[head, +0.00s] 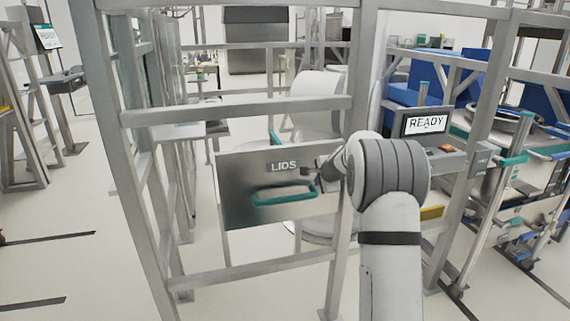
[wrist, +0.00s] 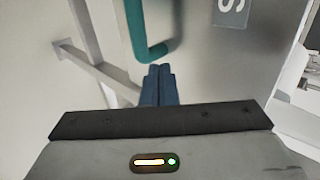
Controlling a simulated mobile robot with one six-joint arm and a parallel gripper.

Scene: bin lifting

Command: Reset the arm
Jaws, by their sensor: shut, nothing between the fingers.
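My gripper (wrist: 160,72) is shut and empty in the wrist view, its two blue fingertips together. The fingertips are close to the end of a teal handle (wrist: 136,28); I cannot tell if they touch it. In the head view my arm reaches in from the lower right, and the gripper (head: 312,172) is in front of a grey metal panel marked LIDS (head: 240,170). The teal handle (head: 284,195) on that panel is just left of and below the gripper. The fingertips are too small to make out in the head view.
A grey metal frame (head: 235,109) surrounds the panel, with posts and crossbars close to my arm. A console with a READY screen (head: 426,124) stands just right of my arm. Racks with blue bins (head: 465,75) are at the right. Open floor (head: 60,265) lies at the left.

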